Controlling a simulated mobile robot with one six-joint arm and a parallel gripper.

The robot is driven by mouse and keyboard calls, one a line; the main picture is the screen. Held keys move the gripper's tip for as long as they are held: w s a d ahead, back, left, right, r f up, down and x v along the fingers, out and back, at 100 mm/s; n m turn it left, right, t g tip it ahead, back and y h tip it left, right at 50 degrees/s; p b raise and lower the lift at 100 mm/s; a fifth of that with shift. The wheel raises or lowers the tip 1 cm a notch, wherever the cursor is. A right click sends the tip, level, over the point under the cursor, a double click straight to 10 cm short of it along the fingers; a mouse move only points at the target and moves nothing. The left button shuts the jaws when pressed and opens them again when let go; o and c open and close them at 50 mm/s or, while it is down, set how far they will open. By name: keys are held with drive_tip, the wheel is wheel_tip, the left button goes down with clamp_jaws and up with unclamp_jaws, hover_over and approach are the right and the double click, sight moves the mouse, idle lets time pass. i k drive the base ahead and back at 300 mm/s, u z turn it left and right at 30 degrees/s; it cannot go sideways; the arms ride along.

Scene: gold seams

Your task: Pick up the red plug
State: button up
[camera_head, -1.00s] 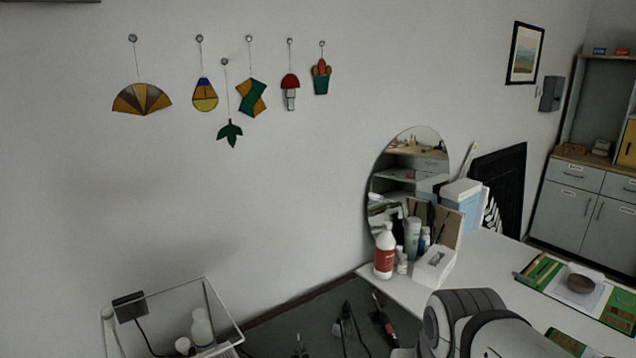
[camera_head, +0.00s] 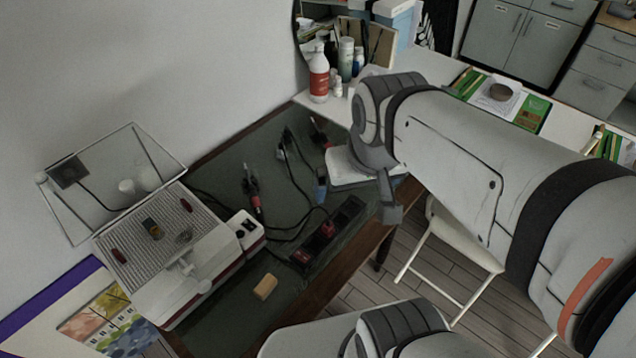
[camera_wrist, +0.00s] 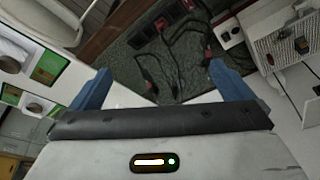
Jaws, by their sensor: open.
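The black power strip (camera_head: 346,214) lies near the front edge of the dark green bench mat. A red plug (camera_head: 327,229) appears to sit in its middle, with a black cable beside it. Another red part (camera_head: 302,257), perhaps a switch, is at the strip's near end. In the wrist view the red plug (camera_wrist: 161,22) is small, at the top, on the strip (camera_wrist: 142,37). My gripper (camera_wrist: 160,86) is open and empty, its blue fingers wide apart. It is some way off from the plug.
Black cables and tools with red parts (camera_head: 255,202) lie behind the strip. A white grille-topped machine (camera_head: 150,250) stands left, with a clear screen. A tan block (camera_head: 265,287) lies near the mat's front. A white chair (camera_head: 450,250) stands right, below the bench. Bottles (camera_head: 319,75) stand behind.

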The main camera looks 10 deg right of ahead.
sight(328, 229)
drive_tip(key=k, duration=0.6)
drive_tip(key=u, duration=1.75)
drive_tip(key=k, duration=0.55)
drive_tip(key=z, duration=1.75)
drive_tip(key=i, duration=1)
drive_tip(key=u, duration=0.1)
